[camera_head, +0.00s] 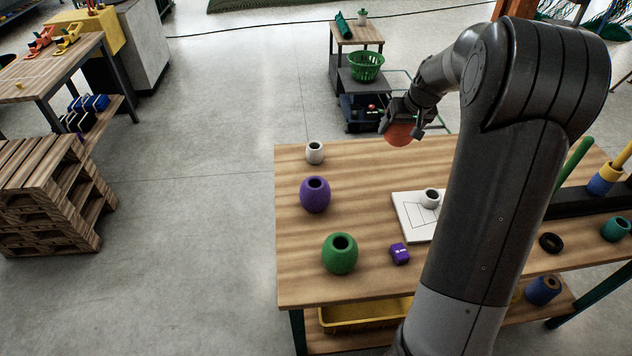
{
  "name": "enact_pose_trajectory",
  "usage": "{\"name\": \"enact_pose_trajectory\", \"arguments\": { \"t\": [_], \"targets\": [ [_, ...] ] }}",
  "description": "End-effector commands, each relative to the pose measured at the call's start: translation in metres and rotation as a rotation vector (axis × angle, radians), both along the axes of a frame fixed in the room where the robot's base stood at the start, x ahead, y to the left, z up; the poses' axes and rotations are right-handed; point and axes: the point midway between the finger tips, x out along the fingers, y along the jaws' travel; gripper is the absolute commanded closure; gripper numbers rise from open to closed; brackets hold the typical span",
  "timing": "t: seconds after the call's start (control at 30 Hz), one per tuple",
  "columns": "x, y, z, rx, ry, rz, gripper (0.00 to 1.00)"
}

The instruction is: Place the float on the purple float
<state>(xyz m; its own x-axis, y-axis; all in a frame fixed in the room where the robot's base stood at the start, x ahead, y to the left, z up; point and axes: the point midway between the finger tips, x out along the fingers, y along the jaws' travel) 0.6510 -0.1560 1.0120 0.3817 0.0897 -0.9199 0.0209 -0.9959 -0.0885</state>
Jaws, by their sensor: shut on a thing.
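The purple float (315,195) is barrel-shaped with a dark hole in its top. It stands upright on the left part of the wooden table (292,270). My gripper (402,130) is shut on an orange-red float (399,136) and holds it above the far edge of the table. The held float is to the right of the purple float and farther back, apart from it. The gripper fingers hide part of the held float.
A green float (339,254) and a small white float (315,153) stand near the purple one. My arm hides the table's middle.

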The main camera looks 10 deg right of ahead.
Motion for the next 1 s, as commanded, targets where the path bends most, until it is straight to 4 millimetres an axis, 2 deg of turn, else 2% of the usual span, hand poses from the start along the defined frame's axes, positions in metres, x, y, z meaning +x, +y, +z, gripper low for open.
{"name": "enact_pose_trajectory", "arguments": {
  "t": [0.03, 0.2, 0.3, 0.5, 0.67, 1.0],
  "targets": [
    [-0.011, 0.02, 0.008, -0.001, -0.002, 0.026, 0.46],
    [-0.05, 0.073, 0.021, -0.002, -0.002, 0.096, 0.46],
    [-0.07, 0.097, 0.026, -0.001, -0.001, 0.128, 0.46],
    [-0.096, 0.122, 0.029, 0.0, -0.001, 0.166, 0.46],
    [-0.098, 0.138, 0.023, -0.001, 0.001, 0.179, 0.46],
    [-0.069, 0.207, -0.022, 0.0, 0.002, 0.182, 0.46]
  ]
}}
